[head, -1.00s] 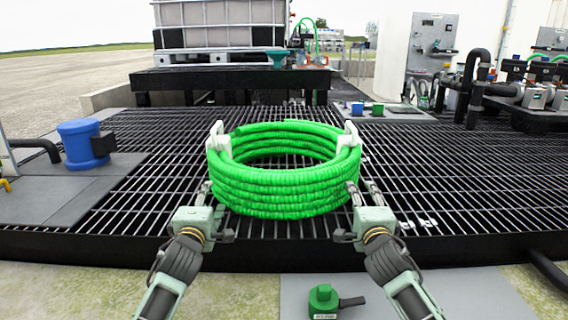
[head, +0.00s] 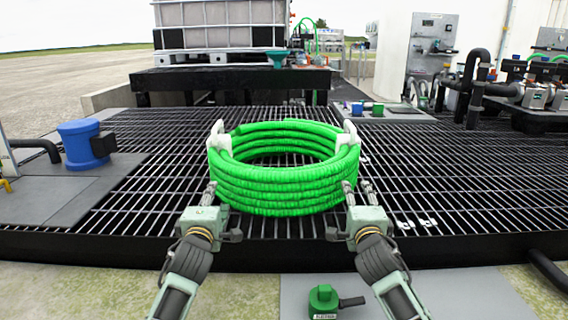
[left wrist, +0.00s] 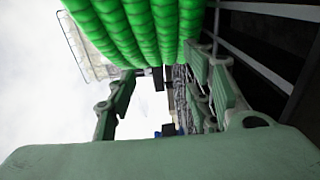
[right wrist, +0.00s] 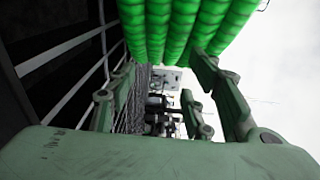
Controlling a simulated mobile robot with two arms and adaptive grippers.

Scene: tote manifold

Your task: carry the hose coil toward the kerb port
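The hose coil (head: 285,193) is a thick bright green ring of several turns with a white clip on each side, over the black grating. Whether it rests on the grating is unclear. My left gripper (head: 211,190) is at the coil's near left side, open and empty; its fingers stand apart in the left wrist view (left wrist: 160,95), with the coil beyond them. My right gripper (head: 358,187) is at the near right side, also open, the coil beyond its fingers in the right wrist view (right wrist: 160,90). Contact with the coil cannot be told. I cannot identify the kerb port for certain.
A green fitting (head: 323,297) with a dark stub sits on a grey slab in front of the grating. A blue fitting (head: 84,143) stands on a grey pad at left. A caged tank (head: 220,28) is behind. Pumps and pipes (head: 530,90) fill the right back.

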